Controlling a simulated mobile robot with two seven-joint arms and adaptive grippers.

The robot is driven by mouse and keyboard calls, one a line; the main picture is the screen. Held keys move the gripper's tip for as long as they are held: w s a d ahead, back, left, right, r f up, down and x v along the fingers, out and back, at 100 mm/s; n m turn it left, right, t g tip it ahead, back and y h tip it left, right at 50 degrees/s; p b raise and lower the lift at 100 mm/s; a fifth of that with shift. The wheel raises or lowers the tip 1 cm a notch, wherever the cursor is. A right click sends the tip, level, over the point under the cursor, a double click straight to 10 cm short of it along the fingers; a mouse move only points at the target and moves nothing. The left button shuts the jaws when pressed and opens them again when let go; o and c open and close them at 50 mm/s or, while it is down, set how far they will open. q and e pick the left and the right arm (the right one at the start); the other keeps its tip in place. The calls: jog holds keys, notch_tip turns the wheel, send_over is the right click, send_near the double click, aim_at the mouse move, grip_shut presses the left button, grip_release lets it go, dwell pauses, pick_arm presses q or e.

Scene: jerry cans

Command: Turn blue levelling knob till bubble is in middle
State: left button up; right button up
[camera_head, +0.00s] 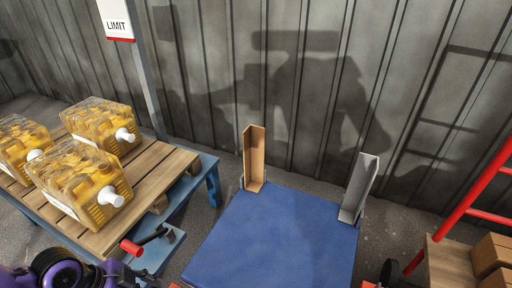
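I see no blue levelling knob and no bubble level in the head view. A crank with a red grip (131,247) and a dark arm sits at the front corner of the blue-framed pallet table, by a blue bracket (158,250). Purple and black parts of my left arm (62,268) show at the lower left edge. I cannot make out the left fingers clearly or whether they hold anything. My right gripper is not visible.
Yellow jerry cans with white caps (103,126) stand on a wooden pallet top (150,185) at left. A blue platform (272,240) with a wooden upright (254,160) and a grey upright (358,188) fills the middle. A red ladder (460,208) and boxes (492,255) are at right.

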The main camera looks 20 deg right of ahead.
pick_arm(q)
jog(key=b+x, duration=0.1)
jog(key=x, duration=0.2)
jog(key=b+x, duration=0.1)
jog(key=x, duration=0.3)
jog(key=shift+w+f+b, duration=0.25)
jog(key=shift+b, duration=0.1)
jog(key=c, duration=1.1)
jog(key=shift+s, duration=0.1)
